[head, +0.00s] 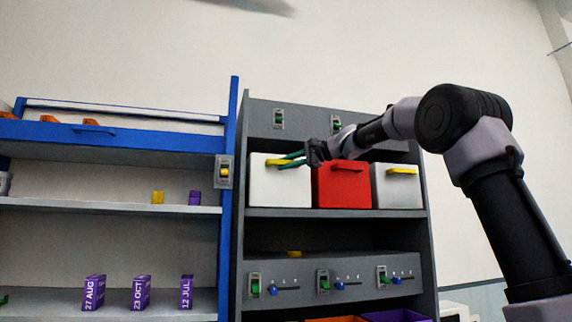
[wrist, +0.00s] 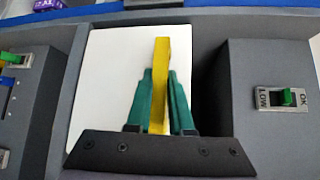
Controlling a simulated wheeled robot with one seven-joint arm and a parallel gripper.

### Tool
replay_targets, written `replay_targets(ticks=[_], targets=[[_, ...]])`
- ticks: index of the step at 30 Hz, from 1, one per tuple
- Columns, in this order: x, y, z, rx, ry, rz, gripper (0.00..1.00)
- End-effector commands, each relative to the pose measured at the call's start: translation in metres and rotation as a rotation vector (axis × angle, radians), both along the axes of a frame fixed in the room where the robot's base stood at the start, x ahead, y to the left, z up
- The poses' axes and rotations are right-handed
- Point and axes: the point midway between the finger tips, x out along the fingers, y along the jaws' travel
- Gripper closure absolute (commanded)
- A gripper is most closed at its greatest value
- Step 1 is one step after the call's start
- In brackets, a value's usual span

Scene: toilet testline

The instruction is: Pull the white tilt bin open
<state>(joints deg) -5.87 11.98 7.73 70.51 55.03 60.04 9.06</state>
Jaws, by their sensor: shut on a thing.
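A white tilt bin (head: 280,188) with a yellow handle (head: 274,162) sits at the left of the upper row in the grey rack. It looks upright and closed in the head view. My gripper (head: 284,163) reaches in from the right, and its green fingers are shut on this handle. In the wrist view the yellow handle (wrist: 160,55) stands between the two green fingers (wrist: 160,85), with the white bin face (wrist: 108,65) behind. The fingers hide part of the handle.
A red bin (head: 342,188) stands right beside it, under my arm, and another white bin (head: 397,188) with a yellow handle is further right. Switches line the grey panels above and below. A blue-framed shelf (head: 110,140) holds purple boxes at left.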

Motion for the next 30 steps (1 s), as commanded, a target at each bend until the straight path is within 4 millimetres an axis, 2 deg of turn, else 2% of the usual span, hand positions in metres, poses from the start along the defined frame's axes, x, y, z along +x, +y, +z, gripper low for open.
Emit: replay_targets(ticks=[11, 30], targets=[[-0.012, -0.005, -0.005, 0.024, -0.083, -0.002, 1.0], [-0.05, -0.016, -0.028, 0.114, -0.382, -0.003, 1.0]])
